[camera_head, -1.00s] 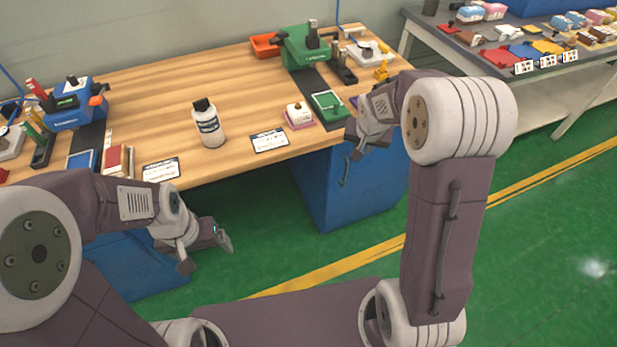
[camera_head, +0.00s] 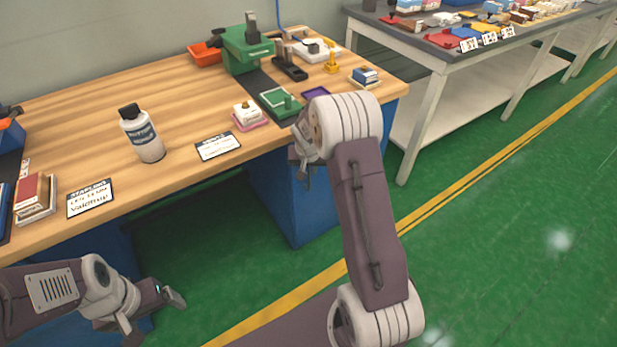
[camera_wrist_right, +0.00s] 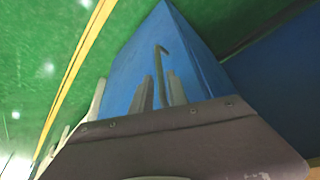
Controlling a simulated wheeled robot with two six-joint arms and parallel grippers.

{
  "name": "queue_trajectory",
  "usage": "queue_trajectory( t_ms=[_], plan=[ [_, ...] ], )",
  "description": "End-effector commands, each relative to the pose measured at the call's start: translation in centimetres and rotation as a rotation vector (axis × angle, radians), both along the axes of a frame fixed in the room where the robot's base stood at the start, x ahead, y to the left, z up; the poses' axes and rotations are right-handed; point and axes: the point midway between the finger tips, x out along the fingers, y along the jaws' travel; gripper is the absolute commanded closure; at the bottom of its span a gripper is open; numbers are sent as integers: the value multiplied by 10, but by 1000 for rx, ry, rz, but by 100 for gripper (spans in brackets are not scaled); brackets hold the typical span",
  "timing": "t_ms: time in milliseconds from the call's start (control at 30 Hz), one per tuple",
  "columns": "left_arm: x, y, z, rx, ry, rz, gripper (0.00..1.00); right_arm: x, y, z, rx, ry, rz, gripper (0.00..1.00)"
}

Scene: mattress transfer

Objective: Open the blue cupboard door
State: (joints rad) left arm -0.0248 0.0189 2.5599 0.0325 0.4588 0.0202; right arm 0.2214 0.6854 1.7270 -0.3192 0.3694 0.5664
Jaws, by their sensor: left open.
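The blue cupboard (camera_head: 285,205) stands under the right end of the wooden workbench. In the right wrist view its blue face (camera_wrist_right: 195,60) fills the middle, with a thin dark upright handle (camera_wrist_right: 160,62). My right gripper (camera_head: 303,180) is at the cupboard in the head view, partly hidden by my own arm. In the right wrist view the fingers of my right gripper (camera_wrist_right: 162,92) stand apart, one each side of the handle's line; contact cannot be told. The door looks closed. My left gripper (camera_head: 153,314) is open and empty, low in front of the bench's left part.
The workbench (camera_head: 100,110) carries a bottle (camera_head: 142,133), a green device (camera_head: 247,45), stamps, cards and books. Another blue cupboard (camera_head: 85,245) is under its left part. A grey table (camera_head: 445,50) stands at the back right. Green floor (camera_head: 480,240) is clear on the right.

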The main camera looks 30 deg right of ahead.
Motion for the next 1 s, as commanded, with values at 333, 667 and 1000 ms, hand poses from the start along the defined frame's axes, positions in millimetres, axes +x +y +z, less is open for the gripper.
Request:
queue_trajectory(
  t_ms=[333,667,1000],
  plan=[
    [0,0,-17,0,0,0,14,17,-10,-49,0,0,0,80],
    [0,0,-17,0,0,0,14,18,-10,-49,0,0,1,100],
    [0,0,-17,0,0,0,14,18,-10,-49,0,0,1,100]
  ],
)
